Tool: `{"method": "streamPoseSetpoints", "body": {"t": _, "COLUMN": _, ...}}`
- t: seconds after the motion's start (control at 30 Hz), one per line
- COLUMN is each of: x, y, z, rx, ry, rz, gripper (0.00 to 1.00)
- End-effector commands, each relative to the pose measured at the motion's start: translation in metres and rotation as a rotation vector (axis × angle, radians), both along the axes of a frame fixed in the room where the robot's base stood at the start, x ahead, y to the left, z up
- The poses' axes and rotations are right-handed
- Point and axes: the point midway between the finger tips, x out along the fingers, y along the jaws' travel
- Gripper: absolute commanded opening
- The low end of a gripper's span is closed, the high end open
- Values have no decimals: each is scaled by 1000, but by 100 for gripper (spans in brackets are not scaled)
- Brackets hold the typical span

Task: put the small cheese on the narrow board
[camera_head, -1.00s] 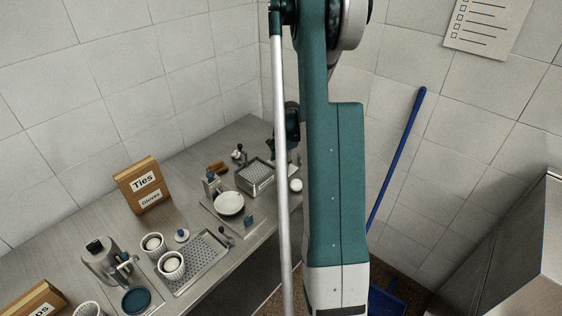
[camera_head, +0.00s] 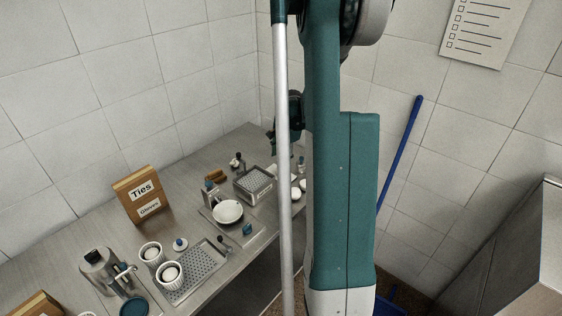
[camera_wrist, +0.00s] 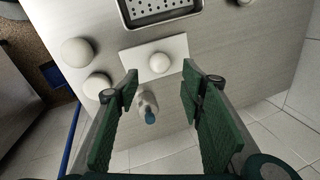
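In the wrist view my gripper (camera_wrist: 160,74) is open, its two green fingers well apart with nothing held between them. Ahead of the fingertips lies a white narrow board (camera_wrist: 140,60) with a small white round piece (camera_wrist: 160,62) on it. Two larger white rounded pieces, an upper one (camera_wrist: 77,52) and a lower one (camera_wrist: 97,87), lie on the counter to the left of the board. I cannot tell for certain which piece is the small cheese. In the head view the white pieces (camera_head: 296,194) are partly hidden by my arm.
A small blue-tipped bottle (camera_wrist: 149,108) shows between the fingers, near the counter edge. A perforated metal basket (camera_wrist: 160,18) lies beyond the board. The head view shows a perforated tray (camera_head: 201,272), white cups (camera_head: 151,254), a plate (camera_head: 228,212) and a "Ties" box (camera_head: 142,193).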

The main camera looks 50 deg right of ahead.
Motion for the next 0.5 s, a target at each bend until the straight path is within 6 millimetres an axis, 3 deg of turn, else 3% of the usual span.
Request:
{"method": "streamPoseSetpoints", "body": {"t": 0.2, "x": -4, "y": 1, "z": 20, "rx": 0, "ry": 0, "rz": 0, "gripper": 39}}
{"method": "streamPoseSetpoints", "body": {"t": 0.5, "x": -6, "y": 1, "z": 28, "rx": 0, "ry": 0, "rz": 0, "gripper": 39}}
